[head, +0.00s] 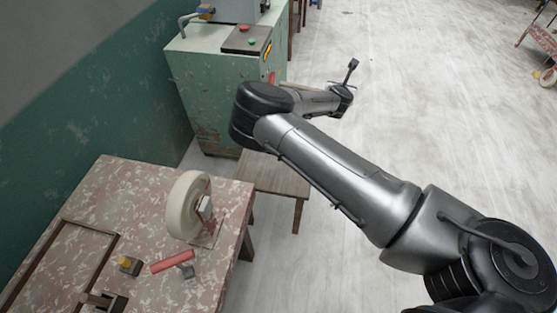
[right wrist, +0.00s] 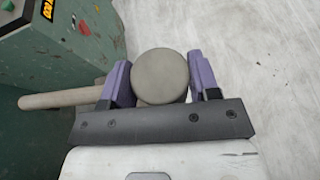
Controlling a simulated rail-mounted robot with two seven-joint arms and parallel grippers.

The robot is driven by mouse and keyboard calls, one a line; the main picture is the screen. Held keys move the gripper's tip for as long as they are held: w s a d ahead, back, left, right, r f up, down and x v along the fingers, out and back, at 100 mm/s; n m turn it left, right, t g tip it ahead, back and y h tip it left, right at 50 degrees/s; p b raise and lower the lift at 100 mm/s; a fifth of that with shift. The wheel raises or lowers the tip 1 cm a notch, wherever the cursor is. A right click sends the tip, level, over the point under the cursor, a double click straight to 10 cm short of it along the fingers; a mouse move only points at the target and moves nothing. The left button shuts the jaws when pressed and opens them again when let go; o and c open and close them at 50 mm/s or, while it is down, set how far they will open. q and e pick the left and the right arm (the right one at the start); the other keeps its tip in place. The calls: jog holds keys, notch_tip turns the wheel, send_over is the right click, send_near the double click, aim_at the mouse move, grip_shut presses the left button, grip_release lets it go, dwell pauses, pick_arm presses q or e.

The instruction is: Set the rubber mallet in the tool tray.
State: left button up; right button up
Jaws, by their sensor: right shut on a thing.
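My right gripper (right wrist: 162,72) is shut on the rubber mallet (right wrist: 158,82). Its round grey head sits between the purple fingers, and its pale wooden handle points left in the right wrist view. In the head view my right arm reaches out past the table to the green machine's right side; the fingers are hard to make out there. A brown-rimmed frame, which looks like the tool tray (head: 91,227), lies at the left of the speckled worktable and is cut off by the picture edge. My left gripper is not in view.
On the worktable (head: 125,185) are a pale wheel (head: 184,205) on a stand, a red-handled tool (head: 171,262), a small yellow-topped block (head: 128,264) and a dark object (head: 103,301). A green machine (head: 215,90) and low wooden bench (head: 275,182) stand behind. Open floor lies right.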

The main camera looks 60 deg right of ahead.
jog(key=a+f+m+g+b, duration=0.1)
jog(key=a+f+b, duration=0.2)
jog(key=f, duration=0.7)
jog(key=s+a+f+m+g+b, duration=0.1)
jog(key=a+f+b, duration=0.2)
jog(key=f, duration=0.6)
jog(key=a+f+m+g+b, duration=0.1)
jog(key=a+f+b, duration=0.2)
jog(key=f, duration=0.7)
jog(key=shift+g+h, duration=0.3)
jog(key=shift+h, duration=0.1)
jog(key=shift+w+a+f+b, duration=0.45)
jog(key=shift+w+f+b, duration=1.05)
jog(key=shift+w+f, duration=0.4)
jog(key=shift+w+a+f+b, duration=0.45)
jog(key=shift+w+f+b, duration=1.1)
jog(key=shift+w+f, duration=0.35)
jog(key=shift+w+a+f+b, duration=0.45)
jog(key=shift+w+f+b, duration=1.2)
jog(key=shift+f, duration=0.4)
jog(key=shift+w, duration=0.1)
